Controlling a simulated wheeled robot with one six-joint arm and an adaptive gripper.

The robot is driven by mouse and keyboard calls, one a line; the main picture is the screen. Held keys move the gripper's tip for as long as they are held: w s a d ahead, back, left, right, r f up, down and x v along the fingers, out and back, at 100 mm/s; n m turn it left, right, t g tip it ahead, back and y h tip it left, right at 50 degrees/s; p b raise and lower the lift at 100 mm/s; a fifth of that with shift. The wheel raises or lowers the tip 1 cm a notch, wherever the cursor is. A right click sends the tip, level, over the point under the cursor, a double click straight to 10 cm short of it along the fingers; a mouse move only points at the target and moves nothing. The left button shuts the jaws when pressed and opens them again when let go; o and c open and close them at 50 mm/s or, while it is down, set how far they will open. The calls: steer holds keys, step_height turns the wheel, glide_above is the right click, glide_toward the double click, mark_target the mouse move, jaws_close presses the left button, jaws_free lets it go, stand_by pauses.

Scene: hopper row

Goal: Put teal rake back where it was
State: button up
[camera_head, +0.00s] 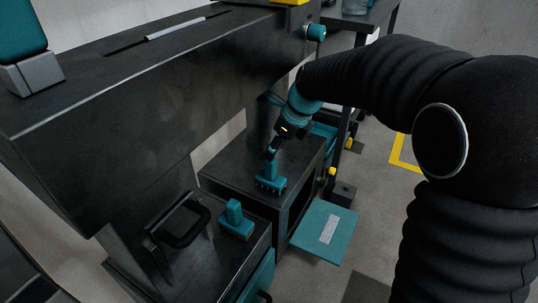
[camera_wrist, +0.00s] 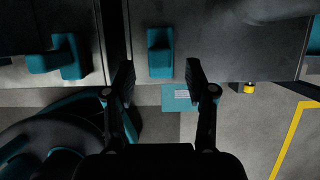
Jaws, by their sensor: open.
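The teal rake (camera_head: 271,179), a small upright handle on a wider toothed base, stands on the top of a dark cabinet (camera_head: 228,180). In the wrist view the rake (camera_wrist: 160,52) shows beyond my fingertips, lined up with the gap between them. My gripper (camera_head: 273,153) is just at the top of the rake in the head view; I cannot tell whether it touches. In the wrist view my gripper (camera_wrist: 159,76) has its two fingers spread with nothing held between them.
A second teal block-shaped piece (camera_head: 236,219) stands on the nearer cabinet, beside a black handle (camera_head: 182,222). A teal flap with a white label (camera_head: 325,230) hangs open at the right. A long dark hopper body (camera_head: 140,105) overhangs on the left. Yellow floor marking (camera_head: 402,158) lies beyond.

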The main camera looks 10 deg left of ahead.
steer(key=v, duration=0.4)
steer(key=shift+r+p, duration=0.15)
steer(key=shift+p, duration=0.15)
steer(key=shift+s+d, duration=0.1)
steer(key=s+d+r+n+t+h, duration=0.1)
steer(key=s+d+r+n, duration=0.1)
steer(key=s+d+n, duration=0.4)
steer(key=s+d+r+n+t+h, duration=0.1)
steer(key=s+d+r+n, duration=0.25)
steer(key=s+d, duration=0.35)
steer(key=s+d+f+n+t+h, duration=0.2)
steer(key=s+d+f+n, duration=0.2)
steer(key=s+d+n, duration=0.6)
steer(key=shift+s+n, duration=1)
steer(key=shift+n, duration=0.15)
steer(key=shift+d, duration=0.1)
steer(key=shift+c, duration=0.3)
